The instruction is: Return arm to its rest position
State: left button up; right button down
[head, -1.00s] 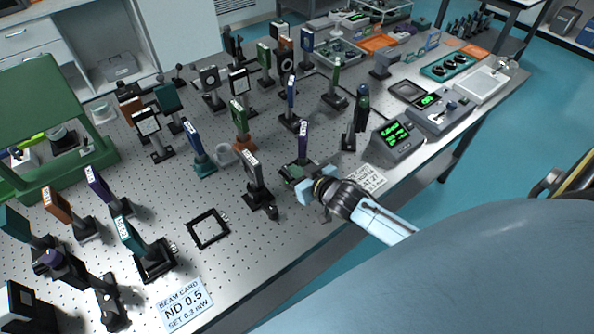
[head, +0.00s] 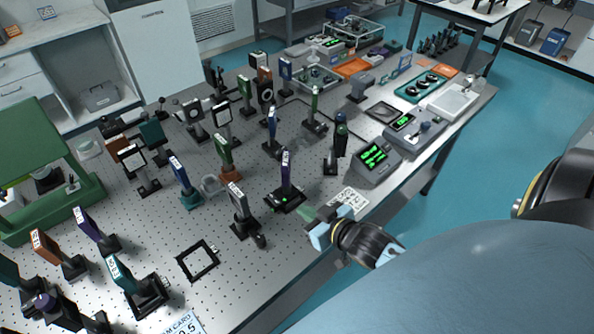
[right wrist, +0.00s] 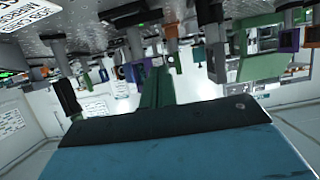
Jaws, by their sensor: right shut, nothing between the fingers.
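My right gripper (head: 312,226) is at the front edge of the perforated optical table (head: 262,281), beside a small printed card. Its fingers are shut with nothing between them, and it is apart from the optics mounts. In the right wrist view the blue and black gripper body (right wrist: 180,140) fills the lower part, with a green finger pointing away from the camera. A purple-topped mount (head: 286,174) on a black base with a small green light stands just behind and left of the gripper. My left gripper is not in view.
A meter with green digits (head: 375,160) stands right of the gripper near the front edge. Several mounts crowd the table behind. The floor (head: 450,190) beyond the right edge is clear.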

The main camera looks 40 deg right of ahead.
jog(key=shift+s, duration=0.3)
dwell(0.5)
